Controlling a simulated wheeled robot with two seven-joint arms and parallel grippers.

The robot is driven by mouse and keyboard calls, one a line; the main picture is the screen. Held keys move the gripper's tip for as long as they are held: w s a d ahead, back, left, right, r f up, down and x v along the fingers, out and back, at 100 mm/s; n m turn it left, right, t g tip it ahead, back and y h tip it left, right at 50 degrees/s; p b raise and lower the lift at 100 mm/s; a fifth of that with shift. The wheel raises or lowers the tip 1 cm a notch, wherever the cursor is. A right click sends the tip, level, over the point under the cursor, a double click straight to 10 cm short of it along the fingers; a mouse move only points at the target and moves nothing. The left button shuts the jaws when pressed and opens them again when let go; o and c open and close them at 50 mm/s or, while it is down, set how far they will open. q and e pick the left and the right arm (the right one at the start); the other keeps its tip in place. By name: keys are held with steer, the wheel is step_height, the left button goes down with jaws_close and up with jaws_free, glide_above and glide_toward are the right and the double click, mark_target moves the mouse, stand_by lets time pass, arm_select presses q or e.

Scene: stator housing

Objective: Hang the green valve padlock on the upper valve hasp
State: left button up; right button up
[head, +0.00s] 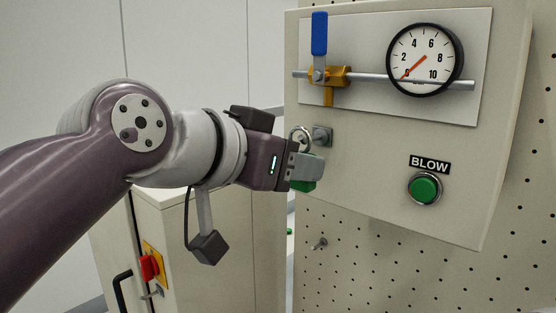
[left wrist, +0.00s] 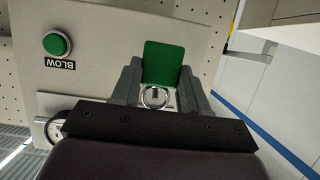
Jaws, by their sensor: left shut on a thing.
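My left gripper (head: 306,170) is shut on the green padlock (head: 303,186), whose lower part shows below the fingers in the head view. Its silver shackle (head: 300,133) stands up above the fingers. A small grey metal hasp (head: 322,136) is fixed to the panel face, close to the right of the shackle. The shackle overlaps the hasp's projecting part, and I cannot tell whether it is around it or only in front. In the left wrist view, the green body (left wrist: 164,62) sits between the two grey fingers (left wrist: 163,88). My right gripper is not in view.
Above the hasp are a brass valve (head: 329,78) with a blue lever (head: 319,34), a pipe and a gauge (head: 425,60). A green BLOW button (head: 425,188) is lower right. A peg (head: 319,244) sticks out of the perforated board below. A cabinet (head: 225,250) stands behind my arm.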

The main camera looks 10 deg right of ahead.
arm_select(q)
steer(key=shift+w+d+p, duration=0.35)
steer(key=shift+w+d, duration=0.45)
steer(key=shift+d, duration=0.2)
steer(key=shift+f+b, duration=0.45)
steer(key=shift+d, duration=0.1)
steer(key=o, duration=1.3)
steer(key=shift+b+v, duration=0.3)
steer(key=shift+v, duration=1.95)
